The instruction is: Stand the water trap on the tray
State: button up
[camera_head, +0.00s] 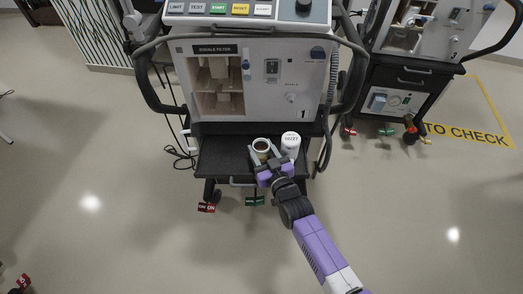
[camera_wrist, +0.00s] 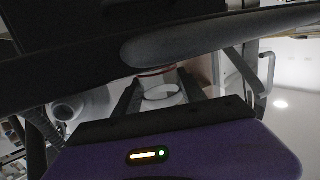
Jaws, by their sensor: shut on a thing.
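My gripper (camera_head: 265,157) is at the front of the ventilator cart, shut on a small round cup with a pale rim and dark opening, which I take to be the water trap (camera_head: 262,144). In the wrist view the water trap (camera_wrist: 160,92) shows as a white ring between the two fingers (camera_wrist: 160,95). It looks upright. The black tray (camera_head: 215,160) is the flat shelf below the machine's front panel, and the trap is over it. I cannot tell whether its base touches the tray.
A white lettered container (camera_head: 290,142) stands close to the right of the trap. A dark grey bar (camera_wrist: 200,42) crosses the wrist view above the trap. The ventilator's front panel (camera_head: 290,80) rises behind the tray. The tray's left part is bare. A second cart (camera_head: 405,85) stands at right.

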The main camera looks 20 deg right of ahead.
jog(key=shift+f, duration=0.15)
jog(key=o, duration=1.4)
jog(key=shift+c, duration=0.2)
jog(key=shift+r, duration=0.25)
jog(key=s+r+p, duration=0.1)
jog(key=s, duration=1.1)
jog(key=shift+a+r, duration=0.15)
